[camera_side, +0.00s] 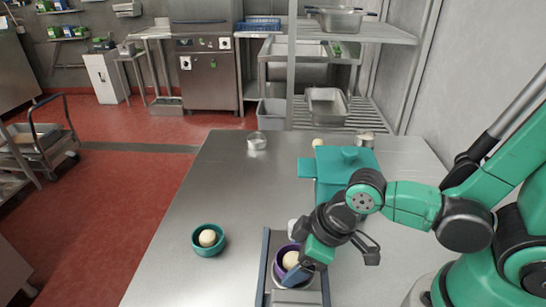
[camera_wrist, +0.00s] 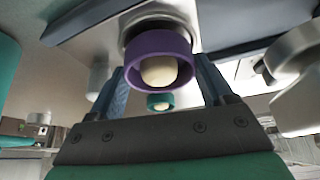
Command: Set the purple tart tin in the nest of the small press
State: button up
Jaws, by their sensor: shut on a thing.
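The purple tart tin (camera_side: 278,262) holds a cream dough ball (camera_side: 290,260) and sits between the rails of the small press (camera_side: 264,272) at the table's front. In the wrist view the purple tin (camera_wrist: 150,44) is between my two blue fingers, with the press's round silver nest (camera_wrist: 133,24) right behind it. My gripper (camera_side: 290,267) is shut on the tin. The tin looks lined up with the nest, but I cannot tell whether it rests in it or hangs just above. My fingers and wrist hide part of the press.
A teal bowl (camera_side: 208,243) with another dough ball stands left of the press. A small silver tin (camera_side: 256,141) is at the back left. The table's middle left is clear.

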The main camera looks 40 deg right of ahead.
dwell(0.4)
jog(key=o, duration=1.2)
jog(key=shift+c, duration=0.2)
jog(key=shift+r, duration=3.45)
jog(key=w+d+r+m+t+h, duration=0.2)
jog(key=d+m, duration=0.3)
jog(key=d, duration=0.3)
jog(key=shift+w+d+r+m+t, duration=0.3)
jog(key=shift+w+r, duration=0.15)
jog(key=shift+w, duration=0.45)
